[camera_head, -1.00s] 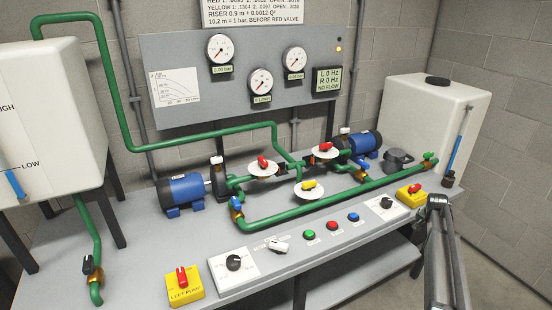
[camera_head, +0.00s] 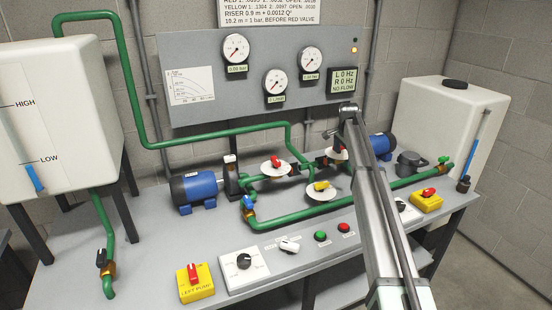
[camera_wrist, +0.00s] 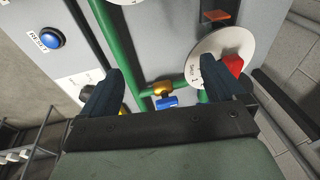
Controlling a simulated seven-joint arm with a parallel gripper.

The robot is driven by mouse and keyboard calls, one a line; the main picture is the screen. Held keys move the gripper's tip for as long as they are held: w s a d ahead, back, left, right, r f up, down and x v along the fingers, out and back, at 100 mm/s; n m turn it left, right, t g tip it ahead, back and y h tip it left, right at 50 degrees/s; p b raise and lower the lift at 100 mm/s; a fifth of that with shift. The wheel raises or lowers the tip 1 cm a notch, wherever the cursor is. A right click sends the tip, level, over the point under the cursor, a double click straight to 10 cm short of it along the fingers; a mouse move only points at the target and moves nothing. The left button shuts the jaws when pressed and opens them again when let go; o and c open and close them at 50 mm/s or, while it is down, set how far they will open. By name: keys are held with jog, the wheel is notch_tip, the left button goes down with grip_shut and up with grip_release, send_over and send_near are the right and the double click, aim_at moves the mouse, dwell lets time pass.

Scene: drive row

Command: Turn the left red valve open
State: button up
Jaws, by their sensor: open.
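The left red valve (camera_head: 275,162) is a red handle on a white disc, on the green pipework left of centre in the head view. The right red valve (camera_head: 341,151) is partly hidden by my arm. A yellow valve (camera_head: 321,186) stands in front of both. In the wrist view, my gripper (camera_wrist: 160,68) is open and empty between its dark fingers. A red handle (camera_wrist: 233,66) on a white disc shows beside and beyond the right finger, apparently the right red valve.
Green pipes (camera_head: 290,217) run along the bench. A blue-handled brass valve (camera_wrist: 165,98) and a blue button (camera_wrist: 50,39) lie below my gripper. Blue pumps (camera_head: 196,188) flank the valves. The gauge panel (camera_head: 200,115) stands behind. Yellow switch boxes (camera_head: 196,284) sit at the front.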

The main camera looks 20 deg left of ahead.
jog(key=s+a+r+g, duration=0.1)
jog(key=s+a+r, duration=0.25)
jog(key=a, duration=0.45)
jog(key=s+a+r+g, duration=0.15)
jog(key=a+r, duration=0.25)
jog(key=a, duration=0.5)
send_near(276, 159)
notch_tip(276, 159, down, 9)
jog(key=shift+f, duration=0.1)
jog(key=shift+c, duration=0.4)
jog(key=c, duration=1)
jog(key=shift+o, duration=0.2)
